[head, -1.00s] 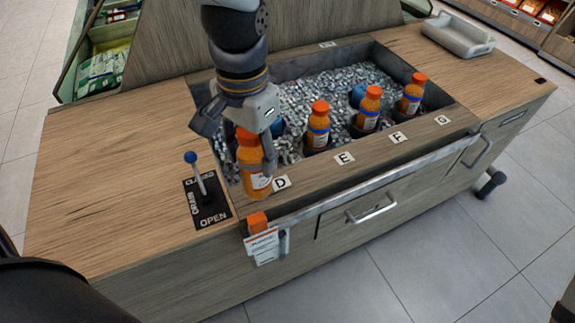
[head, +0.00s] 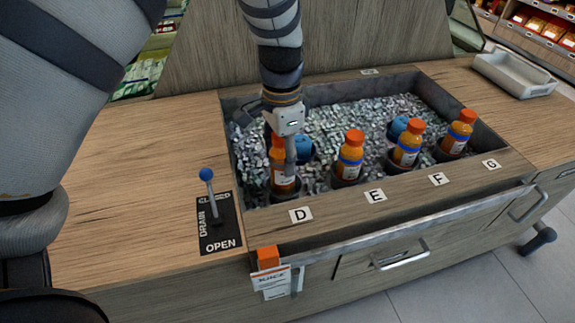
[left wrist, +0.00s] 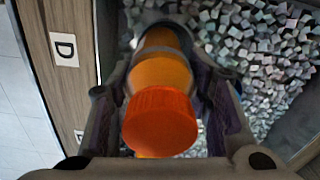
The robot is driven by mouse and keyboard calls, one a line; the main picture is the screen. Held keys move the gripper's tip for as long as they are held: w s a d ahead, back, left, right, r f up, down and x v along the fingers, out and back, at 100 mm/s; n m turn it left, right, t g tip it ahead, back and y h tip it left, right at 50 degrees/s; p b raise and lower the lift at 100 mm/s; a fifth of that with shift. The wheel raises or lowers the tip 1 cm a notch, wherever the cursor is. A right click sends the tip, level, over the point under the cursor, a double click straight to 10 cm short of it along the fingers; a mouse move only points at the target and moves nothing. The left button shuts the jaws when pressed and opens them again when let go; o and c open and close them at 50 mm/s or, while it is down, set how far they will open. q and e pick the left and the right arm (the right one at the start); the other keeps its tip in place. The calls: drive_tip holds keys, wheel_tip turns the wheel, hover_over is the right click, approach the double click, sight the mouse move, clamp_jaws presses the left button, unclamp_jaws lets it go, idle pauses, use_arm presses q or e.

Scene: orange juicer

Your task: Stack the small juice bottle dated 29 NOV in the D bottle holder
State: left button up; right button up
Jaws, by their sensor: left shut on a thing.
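My left gripper (head: 278,155) is shut on an orange juice bottle (head: 282,182) with an orange cap. The bottle stands upright at the D label (head: 301,215), its base at the dark ring of the D holder (head: 286,195). Whether it is fully seated I cannot tell. In the left wrist view the fingers are on both sides of the bottle (left wrist: 160,118), cap toward the camera, with the D label (left wrist: 64,49) at the left. The date on the bottle is not readable. My right gripper is not in view.
Bottles stand at E (head: 349,158), F (head: 407,145) and G (head: 457,135) in the ice bin (head: 340,125). A drain lever (head: 211,200) with a blue knob is left of the bin. A grey tray (head: 513,75) is at the back right. The left counter is clear.

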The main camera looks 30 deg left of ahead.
use_arm(q)
drive_tip(key=shift+w+a+f, duration=0.1)
drive_tip(key=shift+w+f, duration=0.1)
drive_tip(key=shift+w+a+f+b, duration=0.1)
drive_tip(key=shift+w+f+b, duration=0.1)
drive_tip(key=shift+f, duration=0.65)
drive_tip(key=shift+w+f+b, duration=0.1)
drive_tip(key=shift+w+f, duration=0.05)
drive_tip(key=shift+f, duration=0.7)
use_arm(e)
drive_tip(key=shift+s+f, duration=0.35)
use_arm(q)
drive_tip(key=shift+f, duration=0.35)
drive_tip(key=o, duration=1.6)
drive_tip(key=shift+c, duration=0.2)
wheel_tip(320, 180, up, 13)
drive_tip(key=shift+s+f+p, duration=0.1)
drive_tip(key=shift+f+p, duration=0.05)
drive_tip(key=shift+p, duration=0.55)
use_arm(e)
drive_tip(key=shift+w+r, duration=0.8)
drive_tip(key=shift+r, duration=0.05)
